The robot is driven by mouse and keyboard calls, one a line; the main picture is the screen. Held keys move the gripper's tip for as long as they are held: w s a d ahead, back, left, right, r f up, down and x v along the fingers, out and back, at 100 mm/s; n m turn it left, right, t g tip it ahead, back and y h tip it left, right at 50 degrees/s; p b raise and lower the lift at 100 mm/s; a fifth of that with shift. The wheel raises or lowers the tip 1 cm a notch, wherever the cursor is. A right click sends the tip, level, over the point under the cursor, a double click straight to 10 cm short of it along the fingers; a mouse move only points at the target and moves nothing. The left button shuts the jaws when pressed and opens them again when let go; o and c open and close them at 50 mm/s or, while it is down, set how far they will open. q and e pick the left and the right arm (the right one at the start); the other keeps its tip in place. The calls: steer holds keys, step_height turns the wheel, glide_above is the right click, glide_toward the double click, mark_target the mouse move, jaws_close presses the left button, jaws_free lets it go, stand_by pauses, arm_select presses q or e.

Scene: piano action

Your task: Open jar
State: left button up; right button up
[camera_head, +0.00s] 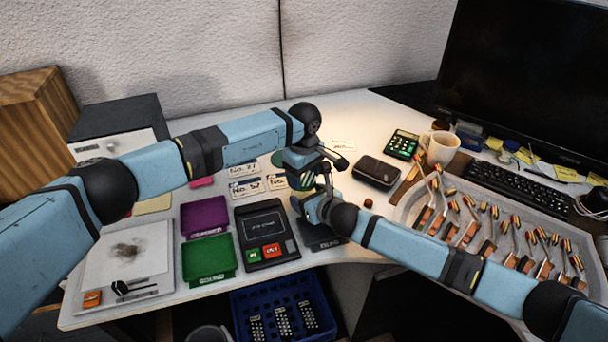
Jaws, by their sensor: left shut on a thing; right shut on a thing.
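The jar (306,181) shows only as a small patch with green and pale stripes, between my two grippers near the middle of the desk. Most of it is hidden by them. My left gripper (318,162) comes down from above and is shut at the top of the jar. My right gripper (312,194) comes in low from the right and is shut at the jar's lower part. I cannot make out a lid apart from the jar.
Number cards (245,170), a purple tray (204,216), a green tray (208,258) and a dark device (267,238) lie to the left. A black case (377,172), a mug (439,148) and a tray of piano parts (405,213) are to the right. A blue crate (245,318) is below the desk edge.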

arm_select(q)
steer(key=n, duration=0.7)
steer(key=shift+n, duration=0.4)
steer(key=o, duration=1)
